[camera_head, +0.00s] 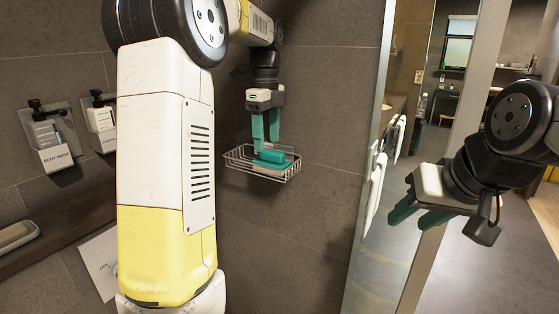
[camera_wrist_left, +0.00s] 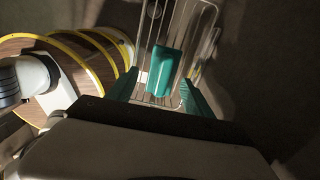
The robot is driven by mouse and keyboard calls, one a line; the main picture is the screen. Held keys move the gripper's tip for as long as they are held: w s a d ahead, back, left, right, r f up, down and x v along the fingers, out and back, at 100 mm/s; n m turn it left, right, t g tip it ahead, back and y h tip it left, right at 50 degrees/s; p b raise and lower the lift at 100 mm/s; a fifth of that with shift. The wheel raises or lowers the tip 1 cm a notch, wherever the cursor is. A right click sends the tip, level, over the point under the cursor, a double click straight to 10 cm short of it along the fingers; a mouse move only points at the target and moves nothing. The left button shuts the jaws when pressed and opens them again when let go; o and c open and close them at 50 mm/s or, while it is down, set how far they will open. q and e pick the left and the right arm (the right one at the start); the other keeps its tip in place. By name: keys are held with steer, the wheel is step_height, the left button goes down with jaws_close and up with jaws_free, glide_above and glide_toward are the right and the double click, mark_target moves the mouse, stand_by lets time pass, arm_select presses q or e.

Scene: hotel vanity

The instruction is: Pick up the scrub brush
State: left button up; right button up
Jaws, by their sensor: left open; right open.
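The scrub brush (camera_head: 271,157) looks teal and lies in a wire basket (camera_head: 289,175) on the dark tiled wall. It also shows in the left wrist view (camera_wrist_left: 165,71), inside the wire basket and between the finger lines. My left gripper (camera_head: 266,142) points down just above the brush, open, with its teal fingers apart. In the left wrist view the left gripper (camera_wrist_left: 158,92) has a finger on each side of the brush; I cannot tell whether they touch it. My right gripper (camera_head: 412,217) is open and empty at the right, away from the basket.
Wall dispensers (camera_head: 54,146) hang at the left, one labelled body wash. A ledge with a pale dish (camera_head: 17,236) is below them. A glass partition with a metal frame (camera_head: 375,150) stands right of the basket. Open floor (camera_head: 480,270) lies at the right.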

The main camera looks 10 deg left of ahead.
mark_target(270, 152)
arm_select(q)
steer(key=f, duration=0.4)
steer(key=shift+s+d+f, duration=0.1)
steer(key=shift+d+f, duration=0.2)
steer(key=shift+f, duration=0.05)
steer(key=shift+d+f, duration=0.1)
steer(key=shift+f, duration=0.3)
steer(key=shift+w+d+f, duration=0.15)
steer(key=shift+w+d, duration=0.1)
steer(key=shift+w, duration=0.15)
steer(key=shift+s, duration=0.15)
steer(key=c, duration=1.1)
steer(key=shift+a, duration=0.1)
steer(key=shift+c, duration=0.2)
steer(key=shift+s+a+r, duration=0.15)
steer(key=shift+r, duration=0.55)
step_height(270, 152, up, 6)
steer(key=shift+f, duration=0.15)
steer(key=s+a, duration=0.3)
steer(key=s, duration=0.6)
steer(key=s+a, duration=0.3)
steer(key=s, duration=0.6)
steer(key=shift+s+a, duration=0.25)
steer(key=shift+a, duration=0.05)
